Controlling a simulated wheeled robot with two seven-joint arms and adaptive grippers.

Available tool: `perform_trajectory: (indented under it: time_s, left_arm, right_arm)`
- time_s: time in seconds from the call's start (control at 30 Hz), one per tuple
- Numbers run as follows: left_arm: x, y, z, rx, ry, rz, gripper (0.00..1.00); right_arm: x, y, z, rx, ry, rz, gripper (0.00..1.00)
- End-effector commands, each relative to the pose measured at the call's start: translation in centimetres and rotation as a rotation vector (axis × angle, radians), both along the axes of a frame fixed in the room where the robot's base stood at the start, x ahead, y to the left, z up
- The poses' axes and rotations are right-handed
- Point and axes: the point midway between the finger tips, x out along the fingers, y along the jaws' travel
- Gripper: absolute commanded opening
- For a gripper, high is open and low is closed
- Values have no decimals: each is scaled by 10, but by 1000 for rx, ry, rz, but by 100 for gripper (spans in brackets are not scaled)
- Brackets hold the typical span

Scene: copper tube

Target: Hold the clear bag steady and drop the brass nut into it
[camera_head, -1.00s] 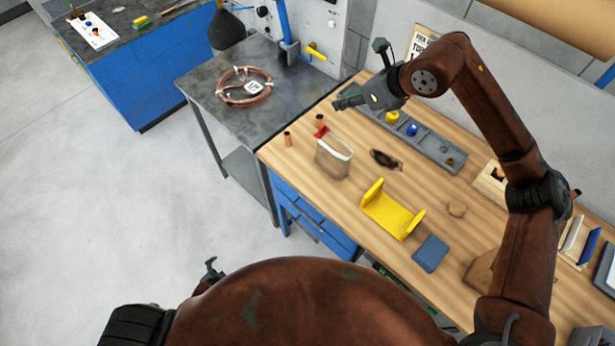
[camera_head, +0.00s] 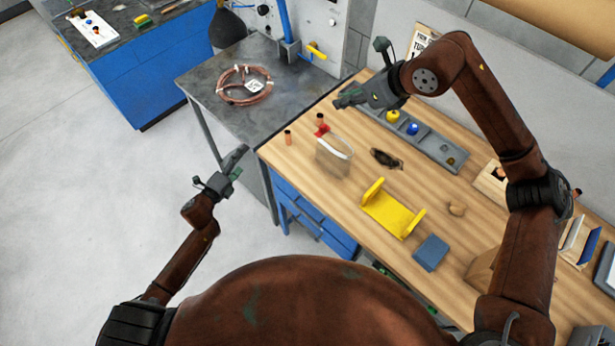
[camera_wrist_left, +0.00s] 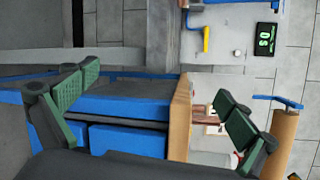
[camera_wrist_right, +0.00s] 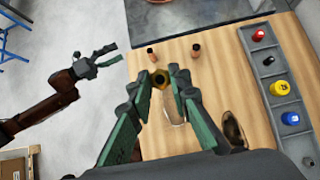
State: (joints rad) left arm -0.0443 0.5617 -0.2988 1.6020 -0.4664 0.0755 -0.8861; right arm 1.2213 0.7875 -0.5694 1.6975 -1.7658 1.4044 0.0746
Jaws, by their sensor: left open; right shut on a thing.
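The clear bag (camera_head: 333,160) stands on the wooden bench near its left end, with a pale rim and a red piece (camera_head: 321,131) at its edge. My right gripper (camera_head: 345,99) is above the bench, beyond and above the bag. In the right wrist view its fingers are shut on the brass nut (camera_wrist_right: 160,78), and the bag (camera_wrist_right: 174,108) shows below, partly hidden by the fingers. My left gripper (camera_head: 236,163) is open and empty, off the bench's left end, apart from the bag. It also shows open in the right wrist view (camera_wrist_right: 112,55).
Two copper pieces stand near the bag, one at the bench corner (camera_head: 287,137). A grey tray (camera_head: 440,150) holds coloured parts along the back. A dark object (camera_head: 385,159) and a yellow cradle (camera_head: 392,214) lie right of the bag. A grey table (camera_head: 215,110) adjoins.

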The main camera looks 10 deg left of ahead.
Motion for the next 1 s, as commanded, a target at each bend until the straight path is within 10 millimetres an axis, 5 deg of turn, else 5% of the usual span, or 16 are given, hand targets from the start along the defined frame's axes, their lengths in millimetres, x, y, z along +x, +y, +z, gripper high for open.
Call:
perform_trajectory:
  time_s: [0.03,0.2,0.3,0.6,0.8,1.0]
  left_arm:
    - [3,-13,29,49,-60,-45,100]
    - [-4,-65,109,248,-270,-190,100]
    - [-24,-113,133,427,-405,-272,100]
    - [-83,-219,106,913,-637,-354,100]
    - [-100,-247,102,1058,-708,-365,100]
    - [-91,-259,102,1081,-722,-366,100]
  right_arm:
    - [0,0,0,0,0,0,0]
    - [0,0,0,0,0,0,0]
    - [0,0,0,0,0,0,0]
    - [0,0,0,0,0,0,0]
    - [0,0,0,0,0,0,0]
    - [0,0,0,0,0,0,0]
